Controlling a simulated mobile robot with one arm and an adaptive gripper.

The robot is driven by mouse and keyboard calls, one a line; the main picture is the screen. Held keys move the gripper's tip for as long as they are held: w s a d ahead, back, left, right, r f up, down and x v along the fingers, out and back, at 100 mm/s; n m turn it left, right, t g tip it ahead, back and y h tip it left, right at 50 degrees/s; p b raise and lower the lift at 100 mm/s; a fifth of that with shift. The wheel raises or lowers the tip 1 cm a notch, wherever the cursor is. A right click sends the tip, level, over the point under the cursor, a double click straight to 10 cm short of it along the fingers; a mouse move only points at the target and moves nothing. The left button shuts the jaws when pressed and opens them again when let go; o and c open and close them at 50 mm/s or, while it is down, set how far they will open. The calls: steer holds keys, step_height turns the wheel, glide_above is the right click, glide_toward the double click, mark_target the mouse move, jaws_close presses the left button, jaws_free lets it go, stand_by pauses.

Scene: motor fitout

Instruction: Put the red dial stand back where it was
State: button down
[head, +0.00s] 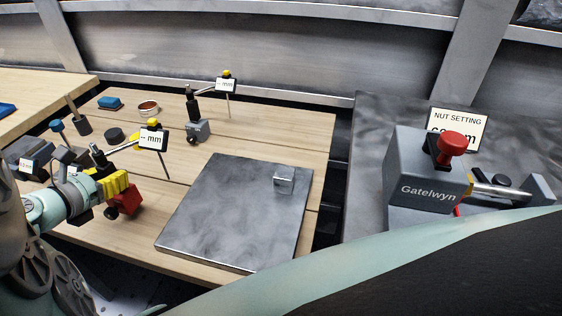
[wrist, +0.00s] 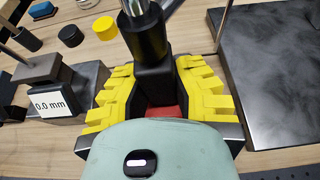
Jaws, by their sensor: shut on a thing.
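The red dial stand has a red block base (head: 126,202), a black post and a dial with a "-- mm" tag (head: 153,139) and a yellow cap. My gripper (head: 116,187), with yellow finger pads, is shut on the stand just above the red base. In the wrist view the black post (wrist: 150,50) rises between the yellow fingers (wrist: 160,95), and a strip of the red base (wrist: 164,112) shows below it. The stand looks upright, at the left front of the wooden table. I cannot tell whether its base touches the table.
A dark surface plate (head: 225,225) with a small metal block (head: 284,179) lies to the right. A grey-based dial stand (head: 198,130) stands behind. A blue box (head: 110,103), a round tin (head: 149,108) and a black puck (head: 114,134) sit at the back left. A Gatelwyn device (head: 425,175) is far right.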

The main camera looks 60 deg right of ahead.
steer(key=shift+d+f, duration=0.1)
steer(key=shift+f, duration=1.25)
steer(key=shift+f, duration=0.1)
steer(key=c, duration=1)
jaws_free()
steer(key=shift+o, duration=0.2)
